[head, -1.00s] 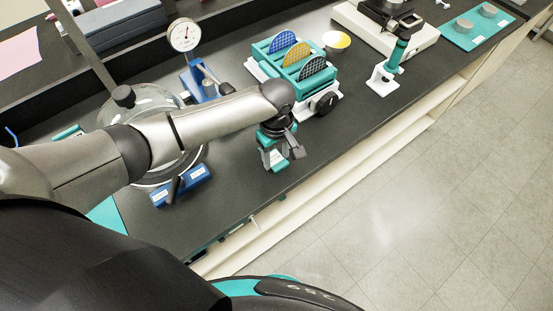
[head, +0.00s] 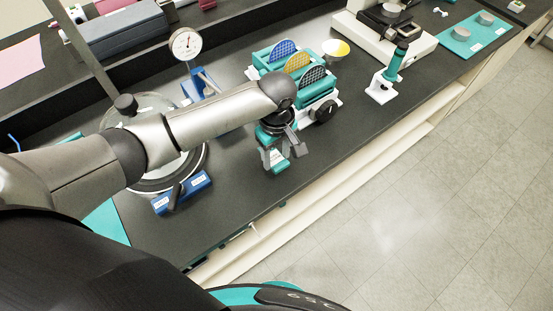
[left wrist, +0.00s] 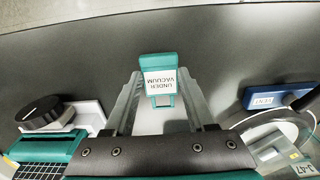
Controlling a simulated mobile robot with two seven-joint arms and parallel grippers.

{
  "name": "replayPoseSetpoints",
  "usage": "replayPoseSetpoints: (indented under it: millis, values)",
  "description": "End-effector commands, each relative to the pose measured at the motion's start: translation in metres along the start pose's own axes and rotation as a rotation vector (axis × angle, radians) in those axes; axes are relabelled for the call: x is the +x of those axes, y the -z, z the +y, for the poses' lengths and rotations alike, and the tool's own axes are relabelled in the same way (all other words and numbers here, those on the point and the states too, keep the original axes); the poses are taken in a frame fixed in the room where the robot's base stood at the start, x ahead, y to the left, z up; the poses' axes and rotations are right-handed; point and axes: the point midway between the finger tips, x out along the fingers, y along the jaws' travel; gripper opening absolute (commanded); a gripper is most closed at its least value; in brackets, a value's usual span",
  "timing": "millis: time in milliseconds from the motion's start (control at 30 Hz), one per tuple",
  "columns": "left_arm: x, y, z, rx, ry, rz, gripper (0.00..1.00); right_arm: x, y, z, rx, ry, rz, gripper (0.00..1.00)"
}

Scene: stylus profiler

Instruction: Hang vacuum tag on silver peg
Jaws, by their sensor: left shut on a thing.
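My left gripper (head: 284,152) is above the dark bench, shut on the vacuum tag (head: 277,166). In the left wrist view the tag (left wrist: 160,82) is a teal piece with a white label reading "UNDER VACUUM", held between the two grey fingers (left wrist: 162,100). In the head view the tag is small and partly hidden by the gripper. I cannot pick out the silver peg with certainty in either view. My right gripper is not in view.
A glass-lidded round chamber (head: 146,180) with a blue labelled block (head: 182,194) lies left of the gripper, partly behind my arm. A dial gauge (head: 186,43) stands behind. A teal wafer rack (head: 318,88) is behind right. The bench's front edge is close.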

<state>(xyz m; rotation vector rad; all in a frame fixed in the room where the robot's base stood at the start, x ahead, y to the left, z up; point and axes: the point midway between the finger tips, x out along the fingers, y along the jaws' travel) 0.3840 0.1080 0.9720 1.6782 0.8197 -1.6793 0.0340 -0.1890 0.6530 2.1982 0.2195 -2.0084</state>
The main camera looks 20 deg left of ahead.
Motion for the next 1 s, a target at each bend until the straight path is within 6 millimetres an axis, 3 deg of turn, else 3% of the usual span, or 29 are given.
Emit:
replayPoseSetpoints:
  millis: [33,300,500,700,1000]
  values:
    - [-0.017,0.001,0.001,0.001,-0.006,0.001,0.04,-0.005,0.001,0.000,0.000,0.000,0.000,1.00]
    - [-0.097,0.001,0.002,0.001,-0.007,0.002,0.04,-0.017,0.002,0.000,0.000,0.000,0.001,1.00]
    - [-0.139,0.000,0.001,0.001,-0.005,0.002,0.04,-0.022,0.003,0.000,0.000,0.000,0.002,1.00]
    - [-0.159,0.000,0.001,0.000,-0.003,0.001,0.04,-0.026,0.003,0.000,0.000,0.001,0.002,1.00]
    - [-0.162,0.000,0.000,0.000,-0.001,0.000,0.04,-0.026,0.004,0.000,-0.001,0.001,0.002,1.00]
